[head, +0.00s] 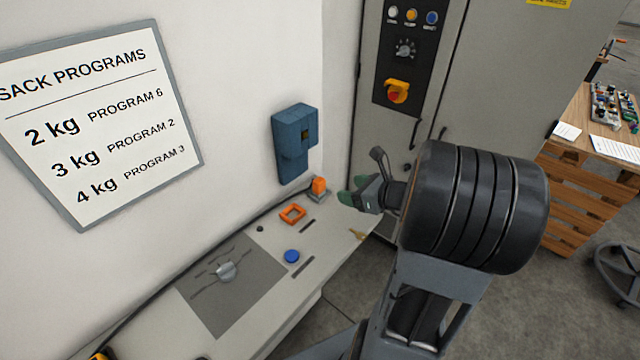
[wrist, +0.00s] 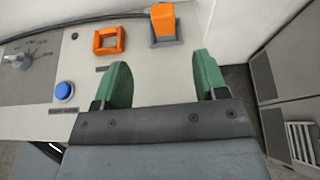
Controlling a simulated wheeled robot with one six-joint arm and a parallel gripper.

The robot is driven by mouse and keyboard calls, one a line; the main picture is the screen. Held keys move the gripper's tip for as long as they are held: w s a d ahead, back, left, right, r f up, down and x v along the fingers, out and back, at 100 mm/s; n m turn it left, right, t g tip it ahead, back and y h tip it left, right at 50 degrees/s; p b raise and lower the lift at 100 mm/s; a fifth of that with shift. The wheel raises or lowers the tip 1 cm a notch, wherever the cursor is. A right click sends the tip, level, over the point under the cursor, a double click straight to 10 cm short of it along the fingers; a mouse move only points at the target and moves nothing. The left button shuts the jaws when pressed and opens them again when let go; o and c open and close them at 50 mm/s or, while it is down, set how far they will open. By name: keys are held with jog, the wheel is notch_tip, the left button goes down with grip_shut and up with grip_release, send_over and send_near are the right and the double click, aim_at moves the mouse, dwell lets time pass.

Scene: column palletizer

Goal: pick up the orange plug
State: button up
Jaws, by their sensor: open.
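The orange plug (head: 319,185) stands at the far end of the grey console, in a small grey base by the wall. In the wrist view the orange plug (wrist: 163,20) stands upright in its grey base, beyond the gap between my fingers. My gripper (head: 350,198) has green fingertips and is open and empty, just right of the plug in the head view. In the wrist view my gripper (wrist: 165,80) shows both fingers spread apart, with bare console between them. A square orange frame (head: 292,214) lies on the console left of the plug; it also shows in the wrist view (wrist: 108,41).
The console (head: 335,232) also carries a blue button (head: 292,256) and a grey knob (head: 226,271). A blue wall box (head: 292,145) hangs above the plug. A grey cabinet (head: 490,90) stands behind my gripper. A dark cable runs along the wall edge.

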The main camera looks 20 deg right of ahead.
aim_at(323, 183)
jog(key=x, duration=0.7)
jog(key=shift+w+d, duration=0.15)
jog(key=shift+w, duration=0.1)
jog(key=shift+p+x, duration=1.05)
jog(key=shift+x, duration=1.8)
jog(key=shift+c, duration=0.5)
jog(key=c, duration=0.9)
jog(key=shift+c, duration=0.2)
